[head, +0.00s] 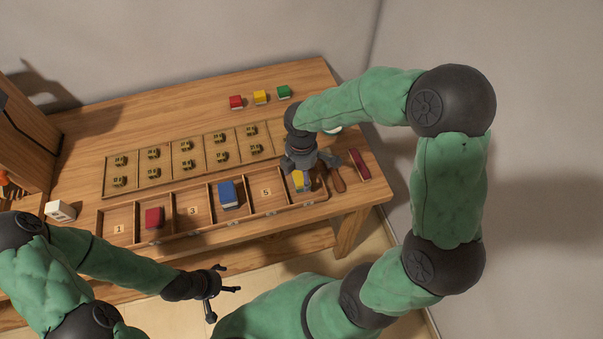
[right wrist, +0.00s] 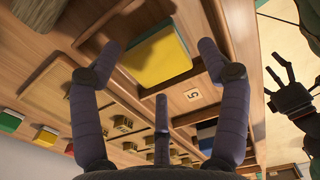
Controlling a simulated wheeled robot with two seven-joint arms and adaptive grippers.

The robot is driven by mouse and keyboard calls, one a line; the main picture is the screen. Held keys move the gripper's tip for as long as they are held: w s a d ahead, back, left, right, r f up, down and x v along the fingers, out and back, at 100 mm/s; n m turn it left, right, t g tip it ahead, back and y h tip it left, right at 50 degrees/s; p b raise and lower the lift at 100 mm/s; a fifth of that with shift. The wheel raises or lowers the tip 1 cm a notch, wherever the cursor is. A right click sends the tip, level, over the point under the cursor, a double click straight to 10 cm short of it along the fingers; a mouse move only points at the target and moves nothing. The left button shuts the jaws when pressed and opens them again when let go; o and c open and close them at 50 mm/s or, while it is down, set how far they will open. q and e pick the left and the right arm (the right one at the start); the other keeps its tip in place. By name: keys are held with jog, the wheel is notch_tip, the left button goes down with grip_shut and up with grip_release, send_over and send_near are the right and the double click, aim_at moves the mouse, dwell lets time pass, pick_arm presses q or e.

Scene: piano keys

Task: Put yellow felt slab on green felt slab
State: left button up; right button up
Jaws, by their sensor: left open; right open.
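A yellow felt slab (right wrist: 155,58) lies in the end compartment of the numbered wooden tray, beyond number 5. It is partly hidden in the head view (head: 298,179). In the right wrist view a thin green strip shows along one edge of it and a pale layer along another; I cannot tell whether this is the green felt slab beneath it. My right gripper (head: 318,172) is over that compartment, its open fingers (right wrist: 160,55) apart on both sides of the yellow slab. My left gripper (head: 222,286) is open and empty in front of the table, away from the tray.
The tray (head: 183,227) also holds a red slab (head: 153,217) and a blue slab (head: 228,195). Small red (head: 236,102), yellow (head: 260,97) and green (head: 284,92) blocks stand at the back. A board (head: 185,163) carries several weights. A dark red bar (head: 360,164) lies at the right.

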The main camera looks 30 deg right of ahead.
aim_at(301, 177)
pick_arm(q)
notch_tip(301, 177, up, 4)
jog(key=p, duration=0.3)
jog(key=shift+f, duration=0.15)
pick_arm(e)
notch_tip(301, 177, up, 11)
